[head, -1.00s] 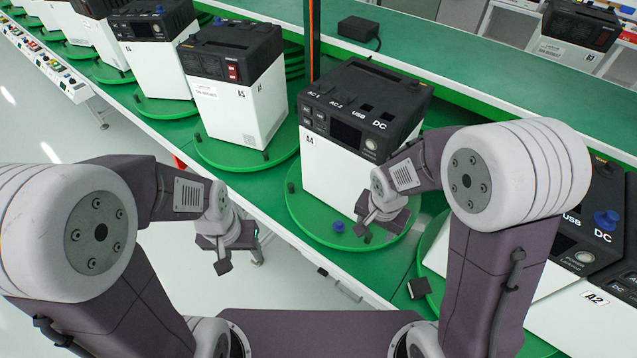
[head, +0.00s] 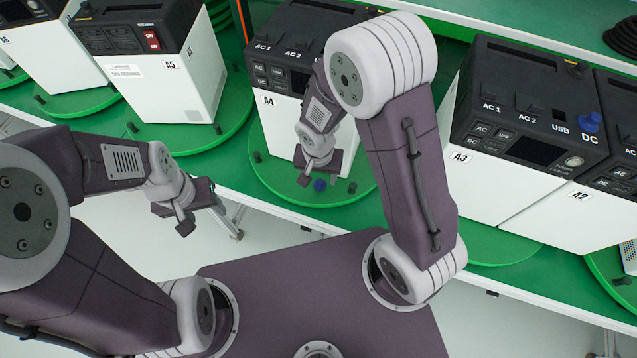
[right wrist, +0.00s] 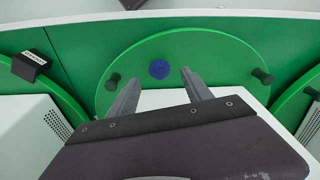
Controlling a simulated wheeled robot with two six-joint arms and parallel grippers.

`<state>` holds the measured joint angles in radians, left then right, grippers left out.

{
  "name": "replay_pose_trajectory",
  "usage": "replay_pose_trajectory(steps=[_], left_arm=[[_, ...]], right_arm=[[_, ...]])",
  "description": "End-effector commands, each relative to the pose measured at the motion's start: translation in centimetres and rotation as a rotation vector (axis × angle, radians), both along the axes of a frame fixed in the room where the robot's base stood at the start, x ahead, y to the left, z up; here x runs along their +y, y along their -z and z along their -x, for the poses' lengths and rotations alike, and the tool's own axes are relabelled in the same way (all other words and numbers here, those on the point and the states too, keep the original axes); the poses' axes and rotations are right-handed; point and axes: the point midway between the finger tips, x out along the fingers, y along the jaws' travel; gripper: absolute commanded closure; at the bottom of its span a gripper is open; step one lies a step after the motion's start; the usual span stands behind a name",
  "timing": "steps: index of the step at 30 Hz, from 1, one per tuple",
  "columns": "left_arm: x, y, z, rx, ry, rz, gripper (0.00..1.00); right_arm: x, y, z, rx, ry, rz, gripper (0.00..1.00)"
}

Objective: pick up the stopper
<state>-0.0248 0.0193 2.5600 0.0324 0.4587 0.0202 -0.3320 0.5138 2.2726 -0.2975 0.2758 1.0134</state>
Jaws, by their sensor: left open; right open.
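A blue stopper (head: 320,185) lies on the green turntable (head: 276,190) in front of the power unit marked A4 (head: 275,128). My right gripper (head: 322,172) is open and empty, just above and beside this stopper in the head view. In the right wrist view, the stopper (right wrist: 158,69) shows just beyond the open fingertips (right wrist: 158,84), between their lines and not touched. A second blue stopper (head: 590,122) sits on top of unit A3 (head: 500,165), by its DC mark. My left gripper (head: 192,212) is open and empty, away to the left over the floor.
Short black pegs (right wrist: 262,75) stand on the turntable around the stopper. Unit A5 (head: 165,85) stands to the left and unit A2 (head: 570,215) to the right. A black labelled piece (right wrist: 30,66) lies at the left of the wrist view.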

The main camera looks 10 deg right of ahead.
Motion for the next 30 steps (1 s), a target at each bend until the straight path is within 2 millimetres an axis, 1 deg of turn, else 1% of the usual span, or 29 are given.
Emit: replay_pose_trajectory(steps=[2, 6, 7, 9, 12, 17, 20, 21, 23, 24, 30], left_arm=[[0.0, 0.1, 0.0, 0.000, 0.000, 0.000, 0.44], [0.0, 0.4, 0.0, 0.000, 0.000, 0.000, 0.44], [0.0, 0.8, 0.0, 0.000, 0.000, 0.000, 0.44], [0.0, 1.1, 0.0, 0.000, 0.000, 0.000, 0.44], [0.0, 1.1, 0.0, 0.000, 0.000, 0.000, 0.44], [0.0, 1.1, 0.0, 0.000, 0.000, 0.000, 0.44], [0.0, 1.0, 0.0, 0.000, 0.000, 0.000, 0.44], [0.0, 1.0, 0.0, 0.000, 0.000, 0.000, 0.44], [0.0, 1.0, 0.0, 0.000, 0.000, 0.000, 0.44], [0.0, 1.0, 0.0, 0.000, 0.000, 0.000, 0.44], [0.0, 1.0, 0.0, 0.000, 0.000, 0.000, 0.44]], right_arm=[[-0.1, 0.6, -0.1, 0.003, -0.001, 0.002, 0.42], [-0.1, 3.3, -0.8, 0.004, -0.002, 0.002, 0.42], [-0.2, 4.0, -0.8, 0.004, 0.000, 0.002, 0.42], [-0.2, 4.8, -1.0, 0.003, 0.000, 0.001, 0.42], [-0.2, 5.1, -1.1, 0.001, 0.000, 0.001, 0.42], [-0.2, 5.0, -1.1, 0.000, 0.000, 0.000, 0.42], [-0.2, 5.0, -1.1, 0.000, 0.000, 0.001, 0.67], [-0.2, 5.0, -1.1, 0.000, 0.000, 0.001, 0.78], [-0.2, 5.0, -1.1, 0.000, 0.000, 0.001, 0.95], [-0.2, 5.0, -1.1, 0.000, 0.000, 0.001, 1.00], [-0.2, 5.0, -1.1, 0.000, 0.000, 0.001, 1.00]])
